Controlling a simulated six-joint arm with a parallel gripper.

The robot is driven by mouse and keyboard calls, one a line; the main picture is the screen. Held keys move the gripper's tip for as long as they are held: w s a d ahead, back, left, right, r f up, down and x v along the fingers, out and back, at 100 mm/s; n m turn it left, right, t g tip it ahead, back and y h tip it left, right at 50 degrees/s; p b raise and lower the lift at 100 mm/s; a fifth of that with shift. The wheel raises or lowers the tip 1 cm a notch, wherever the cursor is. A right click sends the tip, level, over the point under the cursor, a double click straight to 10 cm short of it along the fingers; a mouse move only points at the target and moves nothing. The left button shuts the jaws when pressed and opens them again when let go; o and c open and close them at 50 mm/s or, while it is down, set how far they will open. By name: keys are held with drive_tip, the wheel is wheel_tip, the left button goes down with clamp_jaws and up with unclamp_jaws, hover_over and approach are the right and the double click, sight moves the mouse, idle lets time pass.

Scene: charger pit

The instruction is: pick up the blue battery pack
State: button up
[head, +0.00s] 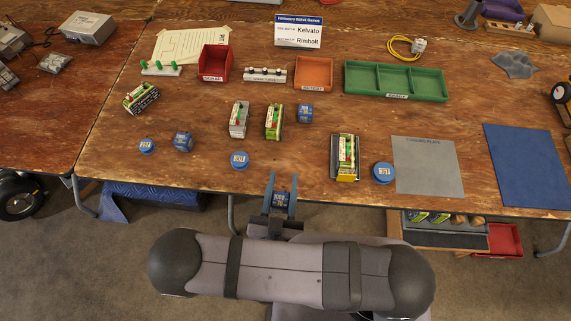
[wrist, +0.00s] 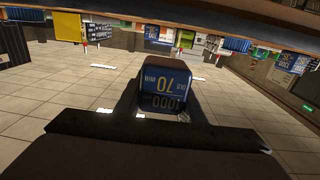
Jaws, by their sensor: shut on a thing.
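My gripper (head: 280,190) is at the table's front edge, in the lower middle of the head view. It is shut on a blue battery pack (head: 281,200), with one blue finger on each side. In the wrist view the pack (wrist: 165,88) is dark blue with a "70" label and sits between my fingertips, clear of any surface. Two similar blue packs are on the table in the head view: one at the left (head: 183,142) and one nearer the middle (head: 305,113).
Round blue pieces (head: 239,159) lie near the front. A red bin (head: 214,63), an orange bin (head: 314,73) and a green tray (head: 395,81) stand behind. A grey plate (head: 428,166) and blue mat (head: 528,165) lie right.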

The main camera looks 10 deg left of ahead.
sight(280, 208)
drive_tip(key=shift+s+a, duration=0.1)
drive_tip(key=shift+s, duration=3.2)
drive_tip(key=w+r+p, duration=0.1)
drive_tip(key=w+r, duration=0.2)
drive_tip(key=w, duration=0.7)
drive_tip(key=w+r+p, duration=0.1)
drive_tip(key=w+r, duration=0.2)
drive_tip(key=w, duration=0.7)
drive_tip(key=w+d+r, duration=0.1)
drive_tip(key=w+d, duration=0.2)
drive_tip(key=d, duration=0.6)
drive_tip(key=w+d+r, duration=0.2)
drive_tip(key=w+d, duration=0.1)
drive_tip(key=d, duration=0.7)
drive_tip(key=shift+d+y, duration=0.15)
drive_tip(key=shift+y, duration=0.15)
drive_tip(key=shift+w+r, duration=0.1)
